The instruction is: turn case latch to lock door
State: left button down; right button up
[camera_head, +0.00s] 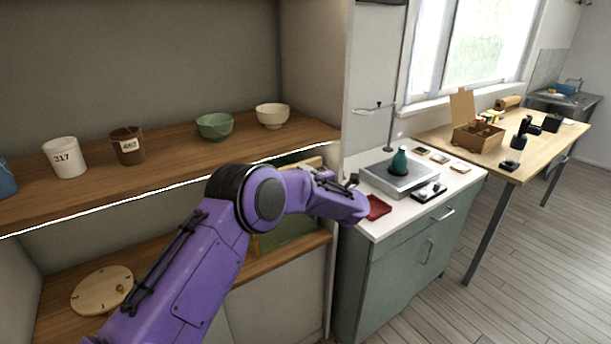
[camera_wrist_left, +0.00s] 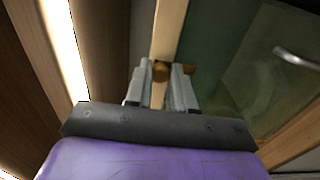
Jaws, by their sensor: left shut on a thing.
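A wooden-framed case (camera_head: 300,164) with a green panel (camera_head: 287,234) stands on the lower shelf, partly hidden behind my left arm. In the left wrist view, its pale wooden frame strip (camera_wrist_left: 170,25) runs beside the dark green door panel (camera_wrist_left: 225,45). A small brass-brown latch (camera_wrist_left: 161,69) sits at the frame strip, at my left gripper's fingertips. My left gripper (camera_wrist_left: 162,80) is shut on the latch, one finger on each side; the latch's exact angle is hard to tell. In the head view, my arm hides the fingers and latch. My right gripper is not in view.
A lit shelf edge (camera_wrist_left: 62,45) runs close to the left of the gripper. The upper shelf (camera_head: 175,168) holds cups and bowls. A round wooden board (camera_head: 100,291) lies on the lower shelf. A white-topped cabinet (camera_head: 455,187) stands to the right.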

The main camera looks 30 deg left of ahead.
pick_arm(q)
jog(key=c, duration=1)
grip_release()
jog(key=shift+d, duration=0.1)
jog(key=b+v, duration=0.3)
jog(key=v, duration=0.7)
jog(key=shift+s+d+f, duration=0.1)
jog(key=shift+d, duration=0.1)
